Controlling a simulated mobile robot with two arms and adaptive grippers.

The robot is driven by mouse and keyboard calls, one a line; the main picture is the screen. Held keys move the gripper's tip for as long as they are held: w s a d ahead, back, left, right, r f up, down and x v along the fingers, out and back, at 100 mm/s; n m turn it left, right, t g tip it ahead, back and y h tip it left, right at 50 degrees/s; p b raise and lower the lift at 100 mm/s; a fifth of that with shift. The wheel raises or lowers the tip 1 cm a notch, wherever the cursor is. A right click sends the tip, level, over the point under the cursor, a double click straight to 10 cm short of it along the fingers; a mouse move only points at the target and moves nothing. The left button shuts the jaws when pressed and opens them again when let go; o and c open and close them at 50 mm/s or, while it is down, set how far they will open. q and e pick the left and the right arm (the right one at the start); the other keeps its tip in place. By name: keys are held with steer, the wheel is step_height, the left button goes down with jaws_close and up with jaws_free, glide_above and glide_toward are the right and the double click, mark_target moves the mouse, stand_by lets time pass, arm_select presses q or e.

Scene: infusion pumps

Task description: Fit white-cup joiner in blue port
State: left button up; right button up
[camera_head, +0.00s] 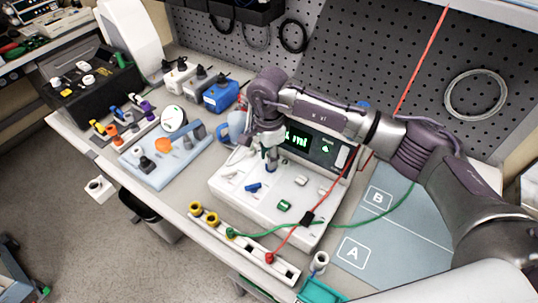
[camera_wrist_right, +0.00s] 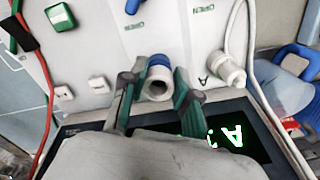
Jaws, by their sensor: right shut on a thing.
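My right gripper (camera_head: 271,160) points down over the white panel of the pump unit (camera_head: 228,193). In the right wrist view its green-padded fingers (camera_wrist_right: 158,88) are shut on a short tubular joiner with a pale open end (camera_wrist_right: 158,86). A blue ring (camera_wrist_right: 159,61) shows at its far side; I cannot tell whether the ring is part of the joiner or the blue port, nor whether the joiner is seated. A white connector with a tube (camera_wrist_right: 231,74) sits beside it on the panel. My left gripper is not in view.
The pump's lit green display (camera_head: 297,139) stands behind the gripper. Red (camera_head: 288,243) and green cables (camera_head: 345,225) run across the front and right. A blue-and-white cup piece (camera_head: 320,262) stands near a teal tray (camera_head: 318,291). The blue mat (camera_head: 400,235) has free room.

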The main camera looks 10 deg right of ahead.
steer(key=o, duration=1.4)
steer(key=shift+r+p, duration=1.3)
steer(key=shift+r, duration=2.25)
